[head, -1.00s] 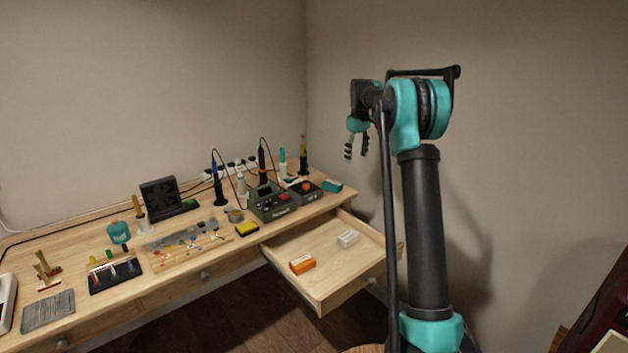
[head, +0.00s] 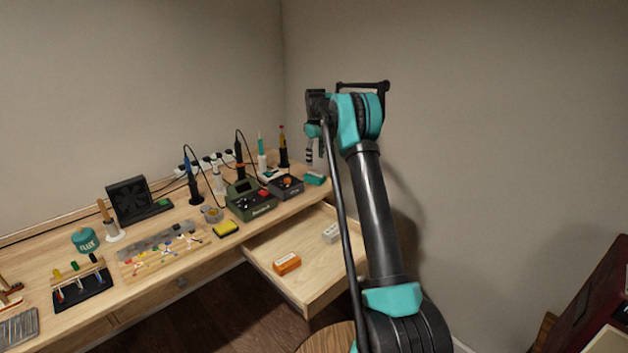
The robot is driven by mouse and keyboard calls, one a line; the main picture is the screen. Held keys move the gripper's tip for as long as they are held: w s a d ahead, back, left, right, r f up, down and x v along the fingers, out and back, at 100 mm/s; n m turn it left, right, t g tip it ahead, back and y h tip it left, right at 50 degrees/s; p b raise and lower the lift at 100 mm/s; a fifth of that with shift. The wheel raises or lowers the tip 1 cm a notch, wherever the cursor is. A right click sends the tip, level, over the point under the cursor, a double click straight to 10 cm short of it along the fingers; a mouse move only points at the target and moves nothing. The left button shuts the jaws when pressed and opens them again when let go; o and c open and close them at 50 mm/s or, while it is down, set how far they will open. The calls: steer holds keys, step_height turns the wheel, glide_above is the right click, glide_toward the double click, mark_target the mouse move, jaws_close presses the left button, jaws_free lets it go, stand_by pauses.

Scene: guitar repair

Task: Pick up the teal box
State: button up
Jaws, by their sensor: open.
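The teal box (head: 314,179) is a small block lying near the right end of the wooden workbench, just right of the dark grey station with an orange knob. My gripper (head: 315,153) hangs from the arm's end with its fingers pointing down. In the picture it appears just above the teal box, but the gap and depth are hard to judge. The gripper is open and nothing shows between its fingers. Part of the fingers is hidden by my own arm.
An open drawer (head: 290,283) below the bench holds an orange box (head: 287,263) and a pale box (head: 331,233). Soldering stations (head: 252,204), (head: 286,187) and upright tools (head: 283,148) crowd the bench left of the teal box. A wooden stool (head: 322,339) stands in front.

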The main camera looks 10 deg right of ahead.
mark_target(315, 175)
steer(key=shift+s+a+f, duration=0.1)
steer(key=shift+a+f, duration=0.05)
steer(key=shift+f, duration=1.75)
steer(key=shift+s+a+f, duration=0.1)
steer(key=shift+f, duration=1.8)
steer(key=shift+c, duration=0.6)
steer(key=c, duration=1.1)
steer(key=shift+r, duration=0.1)
steer(key=shift+c, duration=0.2)
